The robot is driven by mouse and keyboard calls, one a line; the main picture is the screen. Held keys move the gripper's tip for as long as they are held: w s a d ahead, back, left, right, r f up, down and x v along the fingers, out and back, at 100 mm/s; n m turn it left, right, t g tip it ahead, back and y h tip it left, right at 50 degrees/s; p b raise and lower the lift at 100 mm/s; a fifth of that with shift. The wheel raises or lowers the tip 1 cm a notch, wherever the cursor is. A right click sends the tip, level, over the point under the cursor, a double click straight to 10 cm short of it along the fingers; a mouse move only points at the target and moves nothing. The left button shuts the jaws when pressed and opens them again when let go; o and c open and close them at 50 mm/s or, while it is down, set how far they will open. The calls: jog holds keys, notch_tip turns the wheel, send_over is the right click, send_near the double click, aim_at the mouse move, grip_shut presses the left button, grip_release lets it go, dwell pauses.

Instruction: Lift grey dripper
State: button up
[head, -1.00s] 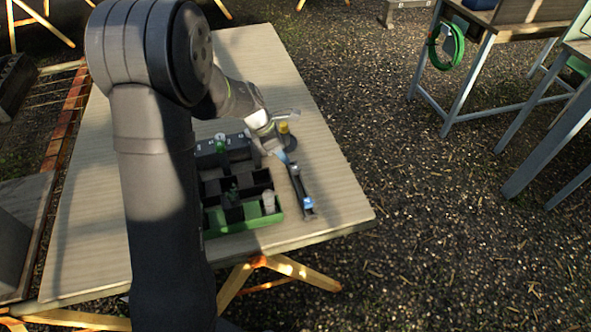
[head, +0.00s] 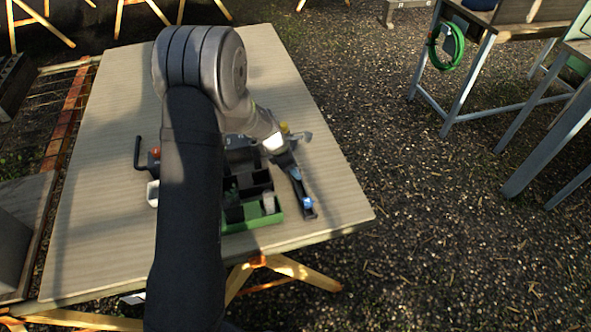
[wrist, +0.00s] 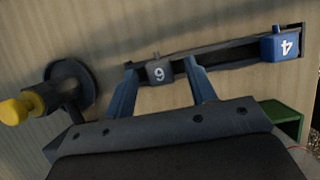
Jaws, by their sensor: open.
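The grey dripper (wrist: 160,72), a small block with a 6 or 9 on its face, sits in a dark narrow rack (wrist: 232,55) in the wrist view. My gripper (wrist: 160,66) is open, with one blue finger on each side of the grey dripper. I cannot tell whether either finger touches it. A blue dripper (wrist: 280,47) marked 4 stands near the right end of the rack. In the head view the blue dripper (head: 307,203) shows at the rack's near end, and the grey one is not clearly visible near my gripper.
A yellow-tipped item on a round dark base (wrist: 70,85) stands left of the rack. A green tray (head: 255,220) with dark compartments is left of the rack. A white container (head: 152,193) and a red-topped item (head: 155,152) lie farther left. The table's right side (head: 345,195) is clear.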

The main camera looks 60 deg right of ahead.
jog(key=shift+c, duration=0.2)
jog(key=c, duration=1)
jog(key=shift+r, duration=0.15)
